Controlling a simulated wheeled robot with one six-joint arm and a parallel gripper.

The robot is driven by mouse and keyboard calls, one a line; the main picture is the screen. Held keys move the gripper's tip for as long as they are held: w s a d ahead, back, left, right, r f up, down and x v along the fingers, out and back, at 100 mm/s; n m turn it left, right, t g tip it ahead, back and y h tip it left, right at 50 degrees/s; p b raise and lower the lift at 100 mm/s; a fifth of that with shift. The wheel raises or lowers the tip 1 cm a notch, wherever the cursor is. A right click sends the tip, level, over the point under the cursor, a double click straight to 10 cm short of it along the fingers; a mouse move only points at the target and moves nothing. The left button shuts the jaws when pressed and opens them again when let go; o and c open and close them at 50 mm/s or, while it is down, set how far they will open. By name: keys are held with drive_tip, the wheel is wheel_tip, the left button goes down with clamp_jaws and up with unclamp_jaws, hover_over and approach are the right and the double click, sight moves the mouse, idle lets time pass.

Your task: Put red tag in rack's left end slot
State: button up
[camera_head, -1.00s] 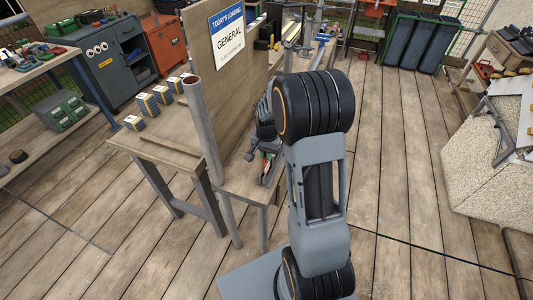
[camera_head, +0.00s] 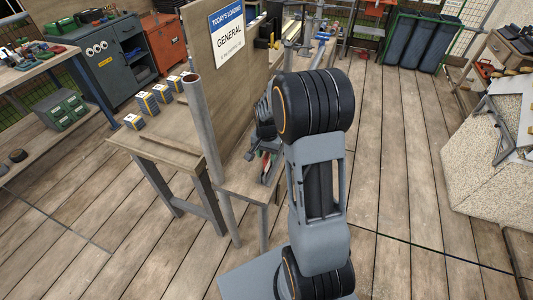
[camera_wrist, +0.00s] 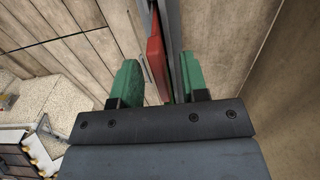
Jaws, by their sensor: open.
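The red tag (camera_wrist: 155,57) shows in the wrist view as a narrow upright face between the two green fingers of my open gripper (camera_wrist: 159,72). It stands nearer the left finger, with a visible gap. Grey strips (camera_wrist: 173,45), perhaps part of the rack, run beside the tag on its right. I cannot tell which slot this is or whether the tag sits in one. In the head view my gripper (camera_head: 266,168) is small, low over the narrow bench by the board and partly hidden by my arm; a small red patch shows beside it.
Several small boxes (camera_head: 148,103) sit on the table to the left. Plank floor (camera_head: 400,180) is clear on the right.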

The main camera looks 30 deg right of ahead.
wheel_tip(320, 180, up, 14)
drive_tip(key=s+a+n+t, duration=0.2)
drive_tip(key=s+a+n, duration=0.2)
drive_tip(key=s, duration=0.4)
drive_tip(key=s+a+n+t, duration=0.1)
drive_tip(key=s+a+n, duration=0.4)
drive_tip(key=s, duration=0.3)
drive_tip(key=shift+a+r+n+t, duration=0.3)
drive_tip(key=shift+a+r+t, duration=0.05)
drive_tip(key=shift+r+t, duration=0.1)
